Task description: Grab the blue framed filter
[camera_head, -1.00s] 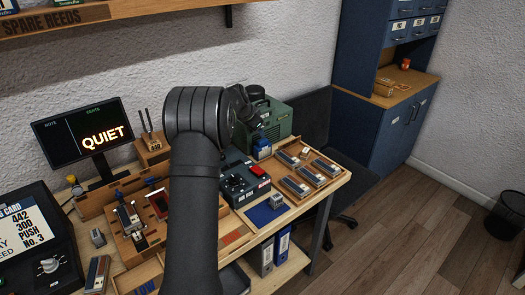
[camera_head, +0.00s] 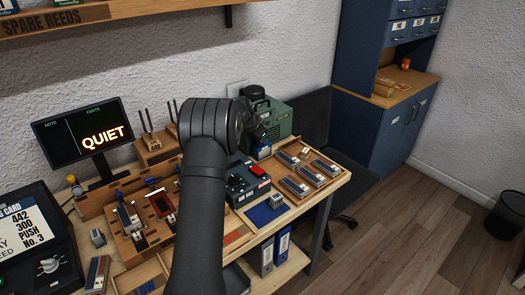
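My gripper (camera_head: 264,136) is at the end of the black arm, just above and in front of the blue piece. Its fingers are too dark and small to make out, so I cannot tell whether they touch the piece or are open.
A dark control box (camera_head: 246,183) with a red switch stands below the machine. A wooden tray (camera_head: 331,189) with several grey blocks lies to the right. A blue mat (camera_head: 262,213) lies in front. A monitor (camera_head: 85,138) reading QUIET stands at left.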

